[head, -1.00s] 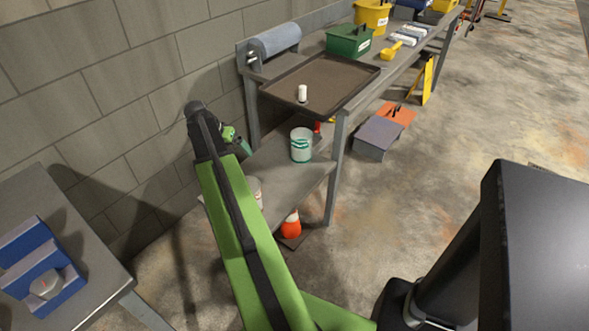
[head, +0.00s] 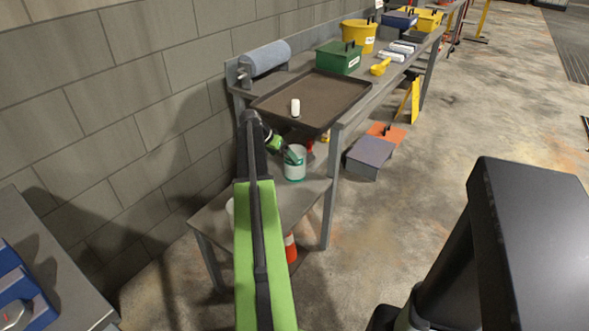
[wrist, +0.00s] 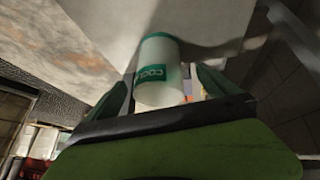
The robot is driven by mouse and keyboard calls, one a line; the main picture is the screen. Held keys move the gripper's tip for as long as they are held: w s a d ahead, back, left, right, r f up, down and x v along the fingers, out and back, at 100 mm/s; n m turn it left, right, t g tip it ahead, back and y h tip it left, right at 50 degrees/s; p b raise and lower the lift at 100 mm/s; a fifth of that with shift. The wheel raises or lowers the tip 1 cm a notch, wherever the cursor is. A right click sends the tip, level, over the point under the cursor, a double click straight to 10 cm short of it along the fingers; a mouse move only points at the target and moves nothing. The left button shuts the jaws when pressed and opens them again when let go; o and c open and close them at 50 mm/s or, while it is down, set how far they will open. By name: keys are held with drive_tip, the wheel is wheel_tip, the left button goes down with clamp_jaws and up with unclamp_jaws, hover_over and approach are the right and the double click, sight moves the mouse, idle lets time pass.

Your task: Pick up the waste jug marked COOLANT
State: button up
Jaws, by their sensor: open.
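The waste jug (head: 294,168) is whitish with teal bands and stands on the lower shelf of the bench. In the wrist view the jug (wrist: 158,82) shows a teal label with the letters "COOL" and a teal end, and lies between my two fingers. My gripper (wrist: 165,88) is open, with one finger on each side of the jug. In the head view my gripper (head: 290,155) is right beside the jug, partly over it. I cannot tell whether the fingers touch it.
A brown tray (head: 330,92) with a small white bottle (head: 295,108) sits above on the bench top. A green box (head: 338,58) and a yellow bucket (head: 358,36) stand behind. A pale container (head: 230,208) is on the lower shelf, partly hidden by my arm.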

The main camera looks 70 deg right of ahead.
drive_tip(key=s+d+f+b, duration=0.1)
drive_tip(key=d+f+b, duration=0.1)
drive_tip(key=d, duration=0.1)
drive_tip(key=s+d, duration=0.1)
drive_tip(key=shift+s+d+f+b, duration=0.2)
drive_tip(key=shift+s+f+b, duration=0.15)
drive_tip(key=shift+f+b, duration=0.05)
drive_tip(key=shift+r, duration=0.15)
drive_tip(key=shift+c, duration=0.3)
drive_tip(key=c, duration=1.9)
drive_tip(key=shift+o, duration=0.2)
drive_tip(key=shift+r, duration=0.15)
